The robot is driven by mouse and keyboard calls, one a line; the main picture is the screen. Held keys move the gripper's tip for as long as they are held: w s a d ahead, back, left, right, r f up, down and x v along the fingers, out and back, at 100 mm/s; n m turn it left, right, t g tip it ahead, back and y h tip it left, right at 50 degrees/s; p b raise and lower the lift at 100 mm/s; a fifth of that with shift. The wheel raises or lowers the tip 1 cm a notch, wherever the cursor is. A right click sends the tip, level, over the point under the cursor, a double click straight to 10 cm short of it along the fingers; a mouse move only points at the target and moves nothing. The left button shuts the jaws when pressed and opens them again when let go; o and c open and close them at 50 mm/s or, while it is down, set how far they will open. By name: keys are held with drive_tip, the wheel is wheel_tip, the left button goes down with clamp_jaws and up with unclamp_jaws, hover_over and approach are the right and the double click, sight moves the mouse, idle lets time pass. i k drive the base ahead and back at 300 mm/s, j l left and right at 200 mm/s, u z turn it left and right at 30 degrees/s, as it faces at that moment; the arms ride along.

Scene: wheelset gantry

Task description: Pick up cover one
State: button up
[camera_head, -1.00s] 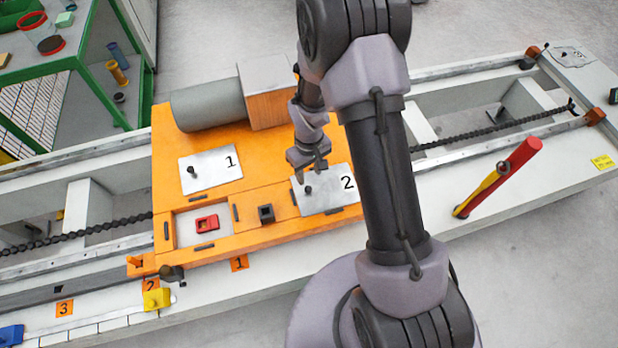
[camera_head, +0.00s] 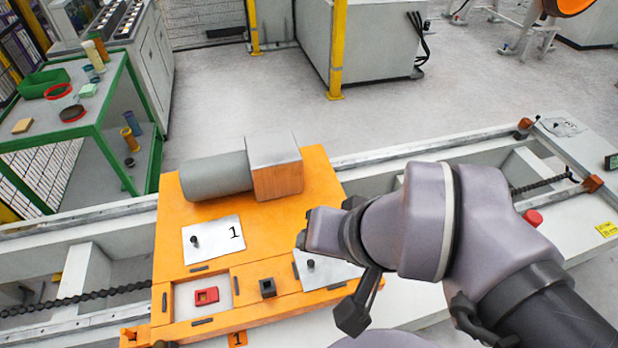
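Cover one (camera_head: 214,243) is a pale flat plate marked 1 with a small black knob. It lies on the orange platform (camera_head: 165,252), left of my arm, with nothing touching it. My gripper (camera_head: 304,228) seems to be the grey-purple end of the arm, seen from close and to the right of cover one. Its fingers do not show clearly, so I cannot tell whether it is open. A second pale plate with a black knob (camera_head: 323,270) lies below it, partly hidden by my arm; its number is covered.
A grey cylinder (camera_head: 215,177) and an orange-fronted block (camera_head: 275,170) stand behind cover one. A red part (camera_head: 206,296) and a black square part (camera_head: 267,288) sit in front. A green-framed table (camera_head: 110,120) stands at the back left.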

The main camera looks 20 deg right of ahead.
sight(211, 238)
drive_tip(key=i+j+u, duration=0.1)
drive_tip(key=j+u, duration=0.3)
drive_tip(key=i+j+u, duration=0.1)
drive_tip(key=j+u, duration=0.3)
drive_tip(key=i+j+u, duration=0.2)
drive_tip(key=u, duration=0.25)
